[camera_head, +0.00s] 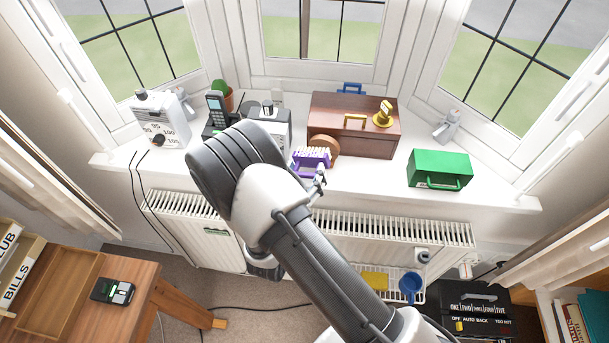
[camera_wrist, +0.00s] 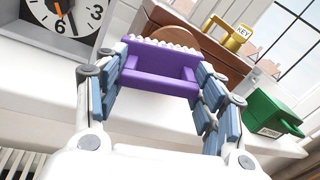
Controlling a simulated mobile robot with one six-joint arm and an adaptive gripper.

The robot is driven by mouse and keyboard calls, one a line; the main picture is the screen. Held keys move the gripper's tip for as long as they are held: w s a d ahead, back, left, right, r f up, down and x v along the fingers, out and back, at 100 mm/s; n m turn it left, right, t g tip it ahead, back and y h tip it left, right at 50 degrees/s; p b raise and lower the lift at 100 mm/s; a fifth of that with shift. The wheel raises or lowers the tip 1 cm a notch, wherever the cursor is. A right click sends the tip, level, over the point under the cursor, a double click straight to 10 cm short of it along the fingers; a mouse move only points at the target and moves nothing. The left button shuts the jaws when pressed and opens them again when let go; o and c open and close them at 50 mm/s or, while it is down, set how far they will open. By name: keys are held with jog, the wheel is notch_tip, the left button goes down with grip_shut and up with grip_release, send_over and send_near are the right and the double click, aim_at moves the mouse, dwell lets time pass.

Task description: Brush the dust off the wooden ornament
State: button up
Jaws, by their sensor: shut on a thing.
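My gripper (camera_wrist: 161,90) is shut on a purple brush (camera_wrist: 158,72) with a row of white bristles along its top. The brush (camera_head: 309,160) also shows in the head view, over the window sill at the end of my arm. The wooden ornament looks like a round brown disc (camera_head: 326,145), standing upright in front of the wooden chest. In the wrist view the disc (camera_wrist: 186,38) is just behind the bristles, its lower part hidden by the brush. I cannot tell whether bristles and wood touch. No dust can be made out.
The wooden chest (camera_head: 369,139) stands behind, with a brass object (camera_head: 384,115) on top. A green box (camera_head: 440,169) is to the right on the sill (camera_head: 377,182). A clock (camera_wrist: 67,20) stands close left; a phone (camera_head: 216,110) is further left. A radiator (camera_head: 400,228) is below.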

jog(key=shift+w+d, duration=0.2)
jog(key=shift+w, duration=0.4)
jog(key=shift+s+d, duration=0.25)
jog(key=shift+d, duration=0.7)
jog(key=shift+s+d, duration=0.25)
jog(key=shift+d, duration=0.7)
jog(key=shift+w, duration=0.15)
jog(key=shift+w+a+b, duration=0.2)
jog(key=shift+w+a, duration=0.1)
jog(key=shift+a, duration=0.65)
jog(key=shift+w+a+b, duration=0.2)
jog(key=shift+w+a, duration=0.05)
jog(key=shift+a, duration=0.7)
jog(key=shift+s, duration=0.1)
jog(key=shift+v, duration=2.9)
